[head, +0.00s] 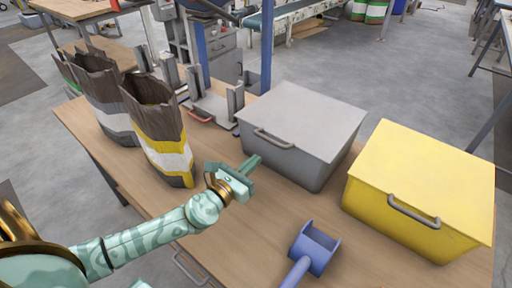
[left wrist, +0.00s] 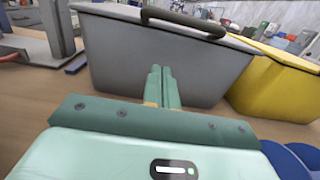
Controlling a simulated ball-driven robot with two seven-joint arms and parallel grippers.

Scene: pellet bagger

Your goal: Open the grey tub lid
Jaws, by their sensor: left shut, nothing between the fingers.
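The grey tub (head: 287,163) stands on the wooden table with its flat grey lid (head: 305,118) closed. A grey bar handle (head: 273,138) sits at the lid's front edge. The handle also shows at the top of the left wrist view (left wrist: 183,22), above the tub's front wall (left wrist: 150,62). My left gripper (head: 254,161) is in front of the tub, below and left of the handle. Its fingers (left wrist: 160,85) are together and empty, pointing at the front wall. I cannot tell whether the tips touch the wall. My right gripper is not in view.
A yellow tub (head: 385,208) with a closed lid stands to the right. A blue scoop (head: 314,248) lies in front. Open paper bags (head: 160,130) stand at the left. A metal fixture (head: 213,108) is behind the gripper. Bare table (head: 245,225) lies between gripper and scoop.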

